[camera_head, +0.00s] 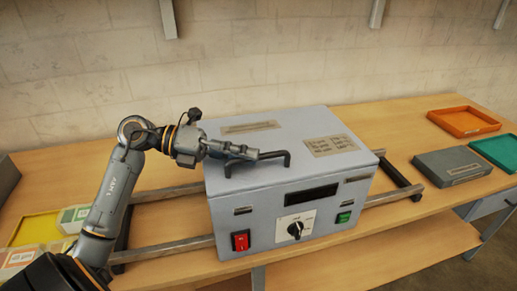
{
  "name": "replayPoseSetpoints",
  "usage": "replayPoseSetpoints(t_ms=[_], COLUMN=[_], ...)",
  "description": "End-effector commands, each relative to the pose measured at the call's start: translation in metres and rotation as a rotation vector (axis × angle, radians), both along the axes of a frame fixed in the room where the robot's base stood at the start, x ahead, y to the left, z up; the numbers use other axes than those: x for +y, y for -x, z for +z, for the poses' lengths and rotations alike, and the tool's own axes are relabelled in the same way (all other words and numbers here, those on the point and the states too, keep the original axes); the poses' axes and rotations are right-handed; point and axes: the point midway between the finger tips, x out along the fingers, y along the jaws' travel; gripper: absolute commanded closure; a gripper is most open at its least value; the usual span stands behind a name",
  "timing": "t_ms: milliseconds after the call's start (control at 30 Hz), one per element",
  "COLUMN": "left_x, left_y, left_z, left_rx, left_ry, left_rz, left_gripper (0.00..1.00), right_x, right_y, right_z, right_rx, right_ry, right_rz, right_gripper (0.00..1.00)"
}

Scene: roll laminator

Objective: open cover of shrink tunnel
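The shrink tunnel (300,190) is a grey box-shaped machine standing on the wooden table, and its cover looks closed. A black bar handle (275,155) lies across the top of the cover. My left gripper (248,154) reaches in from the left, with its fingertips at the handle. The fingers overlap the bar from this angle, so I cannot tell whether they grip it. The front panel has a red switch (241,240), a dial (295,229), a green switch (343,217) and a dark display (311,194). My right gripper is not in view.
Metal rails (165,253) run out from both sides of the machine. A grey box (452,166), an orange tray (464,122) and a green tray (497,151) are on the right. A yellow tray (36,229) is at left. A wall stands behind the table (395,123).

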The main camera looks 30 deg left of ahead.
Motion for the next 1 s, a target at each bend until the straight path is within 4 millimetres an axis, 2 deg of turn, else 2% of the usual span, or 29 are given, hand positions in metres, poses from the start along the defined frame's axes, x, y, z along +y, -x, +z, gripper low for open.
replayPoseSetpoints(t_ms=[33, 200, 567, 700, 1000], left_x=[-0.007, -0.022, -0.027, -0.027, -0.026], left_y=[-0.004, -0.013, -0.016, -0.016, -0.016], left_z=[0.002, -0.004, -0.007, -0.007, -0.006], left_rx=[-0.002, -0.002, -0.002, -0.001, 0.001], left_ry=[0.002, 0.001, -0.001, 0.000, 0.001], left_rz=[-0.002, 0.000, 0.000, 0.001, 0.000], left_gripper=[0.78, 0.78, 0.78, 1.00, 1.00], right_x=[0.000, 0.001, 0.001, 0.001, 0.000], right_y=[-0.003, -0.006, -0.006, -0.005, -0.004], right_z=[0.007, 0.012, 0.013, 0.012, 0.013], right_rx=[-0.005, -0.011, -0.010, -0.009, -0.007], right_ry=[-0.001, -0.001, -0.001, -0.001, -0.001], right_rz=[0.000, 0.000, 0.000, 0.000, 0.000], right_gripper=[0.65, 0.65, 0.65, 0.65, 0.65])
